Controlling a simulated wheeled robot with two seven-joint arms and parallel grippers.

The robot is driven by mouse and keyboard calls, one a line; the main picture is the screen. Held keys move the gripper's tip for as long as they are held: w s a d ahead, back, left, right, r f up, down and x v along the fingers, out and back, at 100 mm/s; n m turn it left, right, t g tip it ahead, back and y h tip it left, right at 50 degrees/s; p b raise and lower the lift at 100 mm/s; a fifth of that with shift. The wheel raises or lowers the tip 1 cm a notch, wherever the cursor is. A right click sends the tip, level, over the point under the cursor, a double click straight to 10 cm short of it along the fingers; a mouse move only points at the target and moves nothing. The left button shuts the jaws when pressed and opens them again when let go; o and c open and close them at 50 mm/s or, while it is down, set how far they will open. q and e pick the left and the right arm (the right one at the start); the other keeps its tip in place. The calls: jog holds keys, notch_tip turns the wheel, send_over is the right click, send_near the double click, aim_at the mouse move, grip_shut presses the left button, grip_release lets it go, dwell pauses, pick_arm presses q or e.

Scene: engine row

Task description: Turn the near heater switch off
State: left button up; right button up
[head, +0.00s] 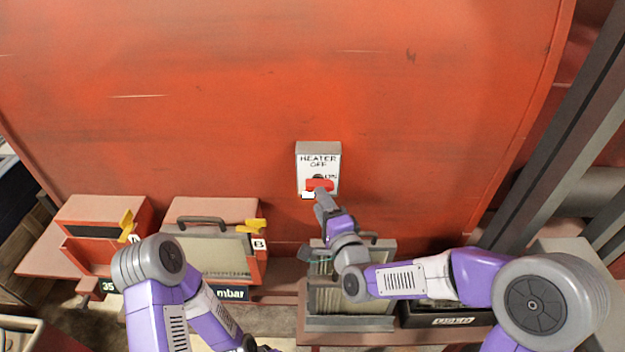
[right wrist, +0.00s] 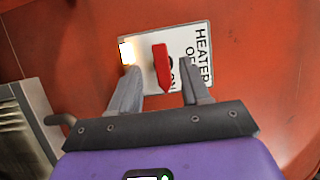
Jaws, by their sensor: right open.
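The heater switch (head: 318,150) is a grey box with a white face on the red wall, marked HEATER, OFF and ON. Its red handle (head: 320,184) lies crosswise; in the right wrist view the handle (right wrist: 161,65) has its pointed end toward the ON mark. A lamp (right wrist: 127,52) glows at the plate's edge. My right gripper (right wrist: 161,72) is open, with one finger on each side of the handle; I cannot tell whether they touch it. My left arm (head: 165,280) shows at lower left, but its gripper is out of view.
Two red boxes stand below the switch at left, with yellow levers (head: 128,226) and (head: 252,226); one is marked B. A grey finned unit with a handle (head: 375,240) stands under my right wrist. Dark beams (head: 560,120) rise at right. The wall around the switch is bare.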

aim_at(320, 184)
jog(key=shift+x, duration=2.8)
jog(key=shift+a, duration=0.15)
grip_shut()
